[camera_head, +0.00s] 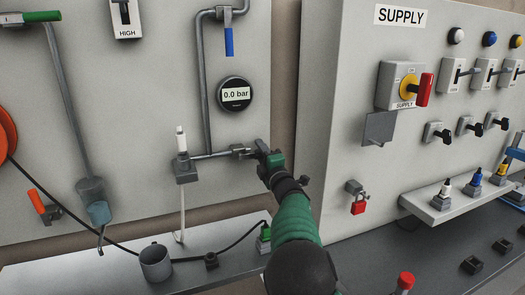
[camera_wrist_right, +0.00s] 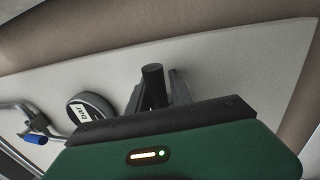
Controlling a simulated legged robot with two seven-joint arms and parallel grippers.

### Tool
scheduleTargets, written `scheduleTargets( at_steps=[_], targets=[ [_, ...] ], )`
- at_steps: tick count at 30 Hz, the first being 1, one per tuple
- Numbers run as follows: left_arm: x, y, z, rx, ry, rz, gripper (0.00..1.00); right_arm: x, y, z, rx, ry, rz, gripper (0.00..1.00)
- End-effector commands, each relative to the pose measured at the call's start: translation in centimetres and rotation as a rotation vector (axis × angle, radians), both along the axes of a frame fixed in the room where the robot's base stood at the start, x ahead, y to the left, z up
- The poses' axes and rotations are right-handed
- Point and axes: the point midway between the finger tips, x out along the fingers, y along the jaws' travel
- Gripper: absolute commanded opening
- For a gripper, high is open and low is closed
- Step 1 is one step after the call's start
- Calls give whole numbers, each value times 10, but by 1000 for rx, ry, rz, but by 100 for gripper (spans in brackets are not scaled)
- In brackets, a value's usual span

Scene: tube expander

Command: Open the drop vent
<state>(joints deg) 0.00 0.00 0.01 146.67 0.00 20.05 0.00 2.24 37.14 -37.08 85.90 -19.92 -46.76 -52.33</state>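A grey pipe runs down past a round gauge (camera_head: 235,94) reading 0.0 bar to a horizontal pipe with a small fitting (camera_head: 240,152). At its left end is a grey block with a white top (camera_head: 181,141) and a thin tube below. I cannot tell which part is the drop vent. My right gripper (camera_head: 264,158) is at the right end of this pipe. In the right wrist view, a black cylindrical handle (camera_wrist_right: 153,84) stands between the fingers of my right gripper (camera_wrist_right: 157,92). I cannot tell whether they press on it. My left gripper is not in view.
A blue-handled valve (camera_head: 229,41) is above the gauge. A grey mug (camera_head: 155,262) and a black cable stand on the lower ledge. To the right, a SUPPLY panel (camera_head: 345,100) juts out, with a red switch (camera_head: 424,90) and a red padlock (camera_head: 358,207).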

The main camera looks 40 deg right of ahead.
Motion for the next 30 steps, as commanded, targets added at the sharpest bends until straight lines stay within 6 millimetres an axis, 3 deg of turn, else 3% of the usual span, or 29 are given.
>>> scheduleTargets(
  at_steps=[3,14,17,30],
  targets=[
    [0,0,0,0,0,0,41,0,-1,2,1,-3,-2,41],
    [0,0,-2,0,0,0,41,-6,-2,2,3,-8,-4,41],
    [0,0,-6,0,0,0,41,-21,2,-2,5,-8,-4,41],
    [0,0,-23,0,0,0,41,-137,31,-26,5,-8,-3,41]
  ],
)
